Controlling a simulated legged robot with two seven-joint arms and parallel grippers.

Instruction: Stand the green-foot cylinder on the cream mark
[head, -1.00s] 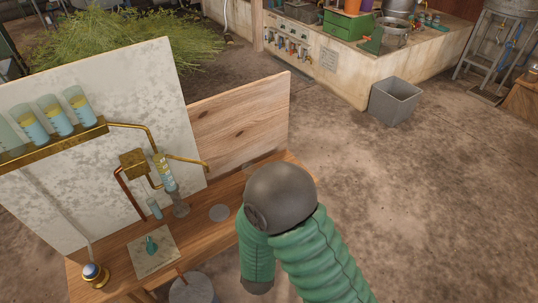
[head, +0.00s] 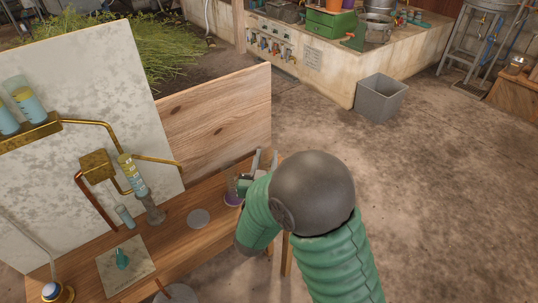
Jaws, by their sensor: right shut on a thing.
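My right gripper (head: 243,182) is at the right end of the wooden bench, partly hidden by my green-sleeved forearm. It is shut on a slim clear cylinder with a purple foot (head: 233,199), which looks upright at the bench top. I cannot make out a green foot on any cylinder. A pale round mark (head: 198,218) lies bare on the bench to the left of the gripper; its colour looks greyish, so I cannot tell if it is the cream one. My left gripper is not in view.
A tilted cylinder of yellow and blue liquid (head: 132,174) is by the brass pipes, with a small blue tube (head: 124,216) below. A teal object (head: 122,259) sits on a stone slab (head: 138,262). A wooden panel (head: 215,120) rises behind. A blue-topped brass piece (head: 52,292) stands front left.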

